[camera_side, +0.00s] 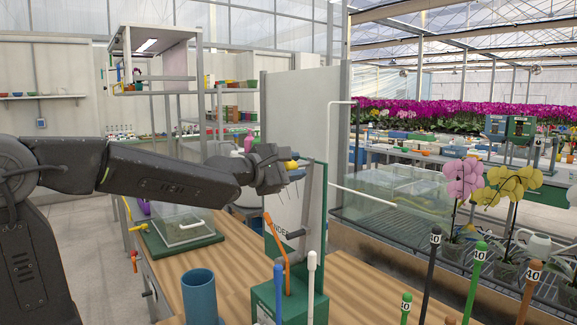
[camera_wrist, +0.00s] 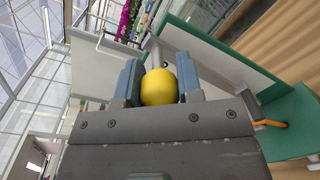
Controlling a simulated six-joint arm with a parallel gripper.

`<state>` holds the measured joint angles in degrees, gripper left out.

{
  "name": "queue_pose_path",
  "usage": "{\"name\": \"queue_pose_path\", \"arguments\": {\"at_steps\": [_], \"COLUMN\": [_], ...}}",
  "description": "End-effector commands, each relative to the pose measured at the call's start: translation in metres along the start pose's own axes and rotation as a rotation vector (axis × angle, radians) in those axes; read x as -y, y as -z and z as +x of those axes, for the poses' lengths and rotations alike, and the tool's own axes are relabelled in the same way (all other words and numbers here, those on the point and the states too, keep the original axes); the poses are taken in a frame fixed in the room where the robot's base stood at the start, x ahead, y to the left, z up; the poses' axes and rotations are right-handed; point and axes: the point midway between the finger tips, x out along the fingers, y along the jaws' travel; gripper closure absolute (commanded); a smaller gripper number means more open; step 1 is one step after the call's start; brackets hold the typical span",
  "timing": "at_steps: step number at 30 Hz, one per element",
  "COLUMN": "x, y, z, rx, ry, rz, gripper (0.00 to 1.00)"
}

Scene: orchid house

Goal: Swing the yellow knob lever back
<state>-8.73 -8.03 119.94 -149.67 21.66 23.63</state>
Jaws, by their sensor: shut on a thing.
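The yellow knob (camera_wrist: 158,88) sits between the two fingers of my gripper (camera_wrist: 159,80) in the wrist view, with one finger on each side of it. A grey rod shows just beyond the knob. In the side view a small part of the yellow knob (camera_side: 291,165) shows at the tip of my gripper (camera_side: 288,162), beside the top of a green upright panel (camera_side: 314,210). My gripper is shut on the knob. Most of the lever below the knob is hidden in the side view.
A green box (camera_side: 300,303) stands on the striped wooden bench below, with an orange lever (camera_side: 279,250), a blue-topped rod (camera_side: 278,285) and a white-topped rod (camera_side: 312,270) close by. A blue cup (camera_side: 199,297) and a clear tank (camera_side: 183,224) stand to the left.

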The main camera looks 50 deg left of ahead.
Motion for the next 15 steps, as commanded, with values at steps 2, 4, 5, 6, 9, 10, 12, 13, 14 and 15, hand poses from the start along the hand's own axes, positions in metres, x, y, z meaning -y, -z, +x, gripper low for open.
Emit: {"name": "queue_pose_path", "arguments": {"at_steps": [2,4,5,6,9,10,12,13,14,15], "x": [0.0005,0.0007,0.0008,0.0008,0.0007,0.0007,0.0007,0.0007,0.0006,0.0006], "y": [-0.0021,-0.0022,-0.0022,-0.0022,-0.002,-0.002,-0.002,-0.002,-0.0019,-0.0019], "z": [0.0002,0.0002,0.0002,0.0002,0.0003,0.0003,0.0003,0.0003,0.0003,0.0004], "rx": [0.003,0.002,0.002,0.002,0.002,0.002,0.002,0.002,0.002,0.002], "ry": [-0.001,-0.001,-0.001,-0.001,-0.001,-0.001,-0.001,-0.001,-0.001,-0.001], "rz": [0.007,0.009,0.01,0.01,0.011,0.011,0.011,0.01,0.01,0.01], "gripper": [1.0,1.0,1.0,1.0,1.0,1.0,1.0,1.0,0.66,0.62]}}
